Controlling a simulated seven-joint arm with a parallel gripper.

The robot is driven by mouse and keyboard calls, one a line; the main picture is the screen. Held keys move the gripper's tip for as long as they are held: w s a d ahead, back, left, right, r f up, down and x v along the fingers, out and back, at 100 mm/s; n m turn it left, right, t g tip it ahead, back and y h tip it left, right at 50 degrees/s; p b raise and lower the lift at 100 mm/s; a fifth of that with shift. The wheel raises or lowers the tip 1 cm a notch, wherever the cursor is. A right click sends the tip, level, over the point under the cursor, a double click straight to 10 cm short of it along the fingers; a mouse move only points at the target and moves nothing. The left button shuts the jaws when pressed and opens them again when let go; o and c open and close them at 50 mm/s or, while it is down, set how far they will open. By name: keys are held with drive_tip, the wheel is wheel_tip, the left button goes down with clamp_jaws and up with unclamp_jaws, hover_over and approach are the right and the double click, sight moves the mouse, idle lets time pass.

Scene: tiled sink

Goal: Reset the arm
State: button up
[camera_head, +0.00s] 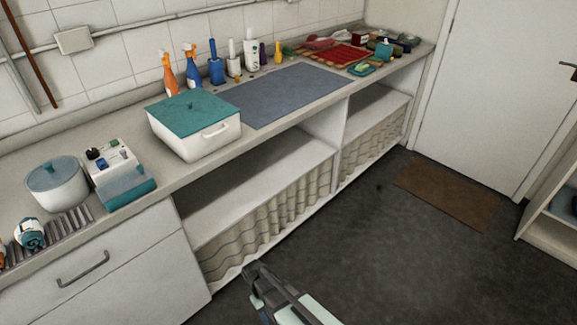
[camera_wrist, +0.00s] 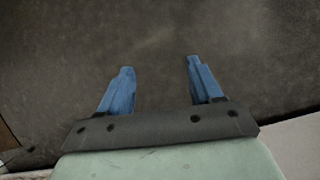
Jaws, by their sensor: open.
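My gripper (camera_wrist: 160,75) shows in the wrist view with its two blue fingers spread apart and nothing between them. Behind the fingers is only the dark floor (camera_wrist: 60,50). In the head view my arm (camera_head: 290,298) reaches in from the bottom edge, low in front of the counter's open shelves. The fingers are hard to make out in that view. The gripper is apart from everything on the counter.
The long counter (camera_head: 230,185) holds a white box with a teal lid (camera_head: 205,135), a lidded pot (camera_head: 57,185), spray bottles (camera_head: 170,75) and a dark mat (camera_head: 285,95). A white door (camera_head: 500,90) and brown doormat (camera_head: 447,193) are at right. The floor between is clear.

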drive_tip(key=s+d+f+m+g+y, duration=0.2)
drive_tip(key=s+d+m, duration=0.4)
drive_tip(key=s+d, duration=1.3)
drive_tip(key=d+g+y, duration=0.1)
drive_tip(key=d, duration=0.2)
drive_tip(key=shift+s+d+f+m, duration=0.2)
drive_tip(key=shift+d+f+m, duration=0.1)
drive_tip(key=shift+d+f, duration=0.1)
